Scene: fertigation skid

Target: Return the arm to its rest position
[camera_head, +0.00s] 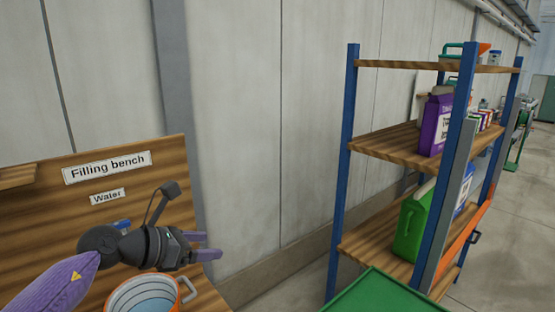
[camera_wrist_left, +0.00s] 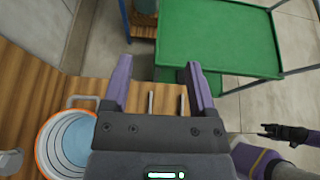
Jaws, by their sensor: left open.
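My left gripper (camera_head: 214,246) is open and empty in the head view, with purple fingers pointing right. It is above the front of the wooden filling bench (camera_head: 215,296), just over an orange-rimmed bucket (camera_head: 183,298). In the left wrist view my left gripper (camera_wrist_left: 158,68) shows both fingers apart with nothing between them. The bucket (camera_wrist_left: 42,152) stands at lower left there, apart from the fingers, with bluish contents. A dark gripper (camera_wrist_left: 284,132), seemingly my right one, shows at the right edge of the left wrist view; its jaw state is unclear.
A blue-posted shelf rack (camera_head: 343,190) stands right of the bench, holding a purple carton (camera_head: 434,125) and a green container (camera_head: 411,225). A green tabletop (camera_head: 385,295) is in front of it; it also shows in the left wrist view (camera_wrist_left: 220,40). A wall runs behind the bench.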

